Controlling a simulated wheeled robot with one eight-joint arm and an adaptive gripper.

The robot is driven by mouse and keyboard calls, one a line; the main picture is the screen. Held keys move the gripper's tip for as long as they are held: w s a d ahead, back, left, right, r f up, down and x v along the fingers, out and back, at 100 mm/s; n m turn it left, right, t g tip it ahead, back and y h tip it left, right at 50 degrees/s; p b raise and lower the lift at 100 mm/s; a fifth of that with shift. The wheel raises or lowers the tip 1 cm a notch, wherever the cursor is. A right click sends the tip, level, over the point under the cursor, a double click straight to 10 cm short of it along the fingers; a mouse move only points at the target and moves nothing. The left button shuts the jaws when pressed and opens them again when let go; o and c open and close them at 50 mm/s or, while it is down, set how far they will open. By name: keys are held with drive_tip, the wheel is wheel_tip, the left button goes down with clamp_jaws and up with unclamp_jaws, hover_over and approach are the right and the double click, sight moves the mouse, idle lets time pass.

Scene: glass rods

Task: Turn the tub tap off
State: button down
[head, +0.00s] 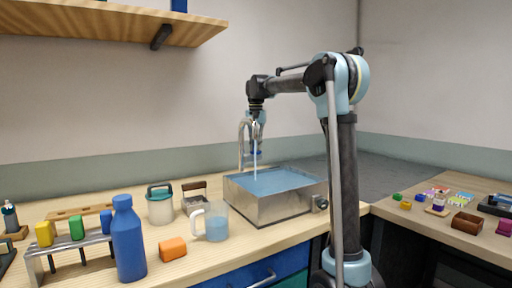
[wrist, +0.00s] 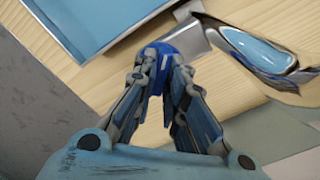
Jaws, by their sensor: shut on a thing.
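The metal tub (head: 275,207) stands on the wooden counter, full of blue water (head: 272,181). The silver tap (head: 241,140) rises behind it, and a pale stream (head: 255,168) falls from its spout into the tub. My gripper (wrist: 165,60) is shut on the tap's blue handle (wrist: 158,82) in the wrist view, with a finger on each side. The shiny tap body (wrist: 258,50) lies right of the fingers, and the tub's corner (wrist: 82,52) shows at upper left. In the head view, my gripper is above the back of the tub, and the grip is too small to make out.
A measuring jug (head: 215,222), a lidded jar (head: 160,207) and an orange block (head: 173,249) stand left of the tub. A blue bottle (head: 128,240) and a rack (head: 72,256) are further left. A shelf (head: 110,22) hangs above. Small items lie on the right counter (head: 408,217).

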drive_tip(key=shift+w, duration=0.1)
drive_tip(key=c, duration=1.6)
unclamp_jaws()
drive_tip(key=shift+c, duration=0.2)
wheel_tip(320, 180, up, 12)
